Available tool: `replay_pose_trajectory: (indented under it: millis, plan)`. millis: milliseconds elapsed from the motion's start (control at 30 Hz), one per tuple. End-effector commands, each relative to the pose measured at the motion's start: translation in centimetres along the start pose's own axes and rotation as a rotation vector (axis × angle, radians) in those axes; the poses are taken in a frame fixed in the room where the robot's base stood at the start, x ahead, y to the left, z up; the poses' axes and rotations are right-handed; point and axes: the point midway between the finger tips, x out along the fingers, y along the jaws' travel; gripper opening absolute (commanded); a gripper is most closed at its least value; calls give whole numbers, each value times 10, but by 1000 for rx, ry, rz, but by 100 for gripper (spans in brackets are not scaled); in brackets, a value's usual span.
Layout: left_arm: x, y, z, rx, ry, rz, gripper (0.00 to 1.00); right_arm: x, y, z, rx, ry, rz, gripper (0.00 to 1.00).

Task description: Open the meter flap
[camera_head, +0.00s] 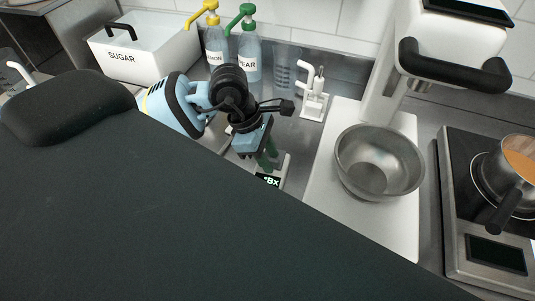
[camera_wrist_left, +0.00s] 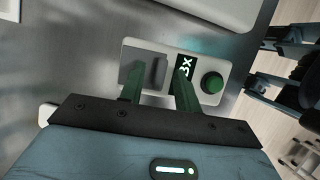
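The meter (camera_head: 284,170) is a small pale box on the counter with a dark "Bx" display (camera_head: 268,180). The left wrist view shows it closer, with a grey flap (camera_wrist_left: 131,72) on its left part, the display (camera_wrist_left: 184,67) in the middle and a round green button (camera_wrist_left: 212,82) on the right. The flap appears to lie down over the meter, with a darker raised piece on it. My left gripper (camera_head: 267,158) is over the meter, pointing down. Its green fingers (camera_wrist_left: 157,80) are apart, with nothing seen held between them. Whether they touch the flap is unclear. My right gripper is not seen.
A steel bowl (camera_head: 375,165) stands on the depositor's white base (camera_head: 320,205), right of the meter. A small white stand (camera_head: 313,105) and pump bottles (camera_head: 249,60) are behind. A sugar bin (camera_head: 155,55) is at back left. A hot plate (camera_head: 462,235) with a saucepan (camera_head: 515,170) is far right.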

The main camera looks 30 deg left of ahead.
Motion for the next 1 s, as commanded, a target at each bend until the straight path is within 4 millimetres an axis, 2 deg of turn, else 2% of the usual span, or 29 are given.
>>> replay_pose_trajectory:
  millis: [200,467,767,1000]
  plan:
    - [1,0,0,0,0,-1,33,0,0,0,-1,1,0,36]
    - [0,0,0,0,0,-1,0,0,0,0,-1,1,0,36]
    - [-1,1,1,-6,-1,-14,0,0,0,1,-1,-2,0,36]
    - [-4,6,2,-45,-1,-105,0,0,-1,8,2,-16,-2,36]
